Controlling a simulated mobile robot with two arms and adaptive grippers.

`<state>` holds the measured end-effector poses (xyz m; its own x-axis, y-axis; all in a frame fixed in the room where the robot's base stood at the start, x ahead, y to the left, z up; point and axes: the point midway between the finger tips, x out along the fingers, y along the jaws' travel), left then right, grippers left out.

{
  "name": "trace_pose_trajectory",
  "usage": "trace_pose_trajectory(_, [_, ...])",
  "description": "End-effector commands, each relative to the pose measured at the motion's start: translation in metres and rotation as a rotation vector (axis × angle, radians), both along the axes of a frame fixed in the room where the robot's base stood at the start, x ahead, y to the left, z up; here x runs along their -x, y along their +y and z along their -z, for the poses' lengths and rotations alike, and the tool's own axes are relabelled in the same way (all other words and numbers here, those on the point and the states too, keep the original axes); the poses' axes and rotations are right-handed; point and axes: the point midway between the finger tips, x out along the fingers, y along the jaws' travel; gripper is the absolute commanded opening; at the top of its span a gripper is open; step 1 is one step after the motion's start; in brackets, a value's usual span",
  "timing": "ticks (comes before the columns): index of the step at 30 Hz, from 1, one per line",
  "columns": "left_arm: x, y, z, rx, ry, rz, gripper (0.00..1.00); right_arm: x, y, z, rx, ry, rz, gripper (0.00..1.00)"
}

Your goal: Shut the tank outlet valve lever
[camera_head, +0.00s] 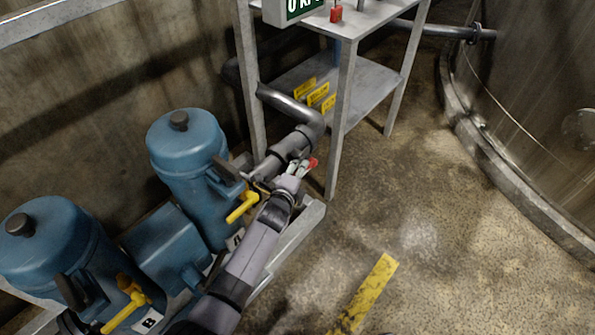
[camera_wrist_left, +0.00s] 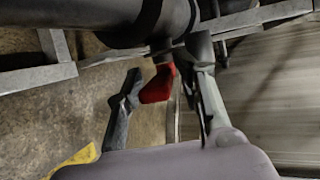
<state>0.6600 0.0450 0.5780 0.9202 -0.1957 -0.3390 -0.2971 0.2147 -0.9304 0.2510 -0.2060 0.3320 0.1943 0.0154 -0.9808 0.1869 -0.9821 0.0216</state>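A red valve lever (camera_head: 312,163) sits beside the grey pipe (camera_head: 289,148) that bends down from under the metal table. My left gripper (camera_head: 299,170) has reached it from below, close to the pipe. In the left wrist view the red lever end (camera_wrist_left: 158,84) shows between the two spread fingers of my left gripper (camera_wrist_left: 167,80). The lever is nearer the left finger in that picture; I cannot tell whether either finger touches it. The valve body is mostly hidden by the pipe and gripper. My right gripper is not in view.
Two blue pumps (camera_head: 187,150) with yellow levers (camera_head: 242,207) stand at left, close to my left arm. The metal table (camera_head: 341,120) stands just behind the gripper. A large steel tank (camera_head: 530,90) is at right. The floor (camera_head: 440,230) between is clear.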

Motion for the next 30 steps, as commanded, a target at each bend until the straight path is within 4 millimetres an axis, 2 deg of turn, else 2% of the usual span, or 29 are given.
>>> trace_pose_trajectory(17, [0.003, 0.001, -0.005, 0.001, -0.007, 0.0, 0.38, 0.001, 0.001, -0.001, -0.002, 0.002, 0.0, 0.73])
trace_pose_trajectory(30, [0.055, 0.012, -0.021, 0.0, -0.004, 0.002, 0.38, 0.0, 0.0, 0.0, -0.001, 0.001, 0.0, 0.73])
